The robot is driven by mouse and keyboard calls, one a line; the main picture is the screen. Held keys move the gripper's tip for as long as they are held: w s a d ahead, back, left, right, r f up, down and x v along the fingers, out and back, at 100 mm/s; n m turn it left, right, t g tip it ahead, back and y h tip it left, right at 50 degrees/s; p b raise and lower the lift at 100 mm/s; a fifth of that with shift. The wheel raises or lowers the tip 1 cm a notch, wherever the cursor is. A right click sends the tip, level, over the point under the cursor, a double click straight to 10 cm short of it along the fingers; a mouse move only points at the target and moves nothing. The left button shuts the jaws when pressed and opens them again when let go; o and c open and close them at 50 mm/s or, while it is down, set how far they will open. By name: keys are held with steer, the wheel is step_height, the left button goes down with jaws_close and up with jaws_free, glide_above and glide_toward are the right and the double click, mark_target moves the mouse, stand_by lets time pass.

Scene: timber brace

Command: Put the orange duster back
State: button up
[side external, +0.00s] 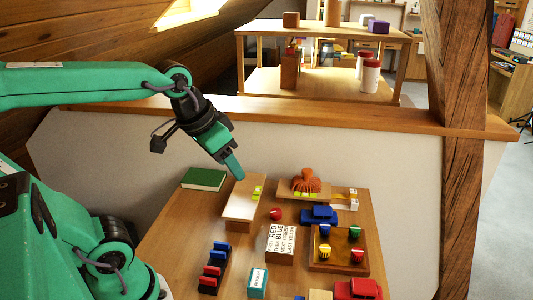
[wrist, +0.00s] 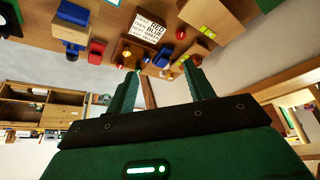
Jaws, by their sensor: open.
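The orange duster (side external: 306,181) sits on a low wooden stand (side external: 286,188) at the back of the table in the side view, above a yellow-green label. I cannot make the duster out in the wrist view. My gripper (side external: 236,172) is to its left and a little higher, above a pale wooden block (side external: 241,205) with another yellow-green label (side external: 257,192). In the wrist view my gripper (wrist: 163,88) has its two fingers spread apart with nothing held. My gripper is apart from the duster.
A blue toy car (side external: 319,215), a red ball (side external: 276,214), a printed sign block (side external: 281,242) and a tray (side external: 318,263) of coloured pieces are near. A green book (side external: 203,179) lies at the back left. A timber brace (side external: 461,160) stands at the right.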

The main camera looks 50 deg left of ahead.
steer(key=shift+t, duration=0.3)
steer(key=s, duration=0.1)
steer(key=s+f, duration=0.2)
steer(key=shift+s+d+f, duration=0.25)
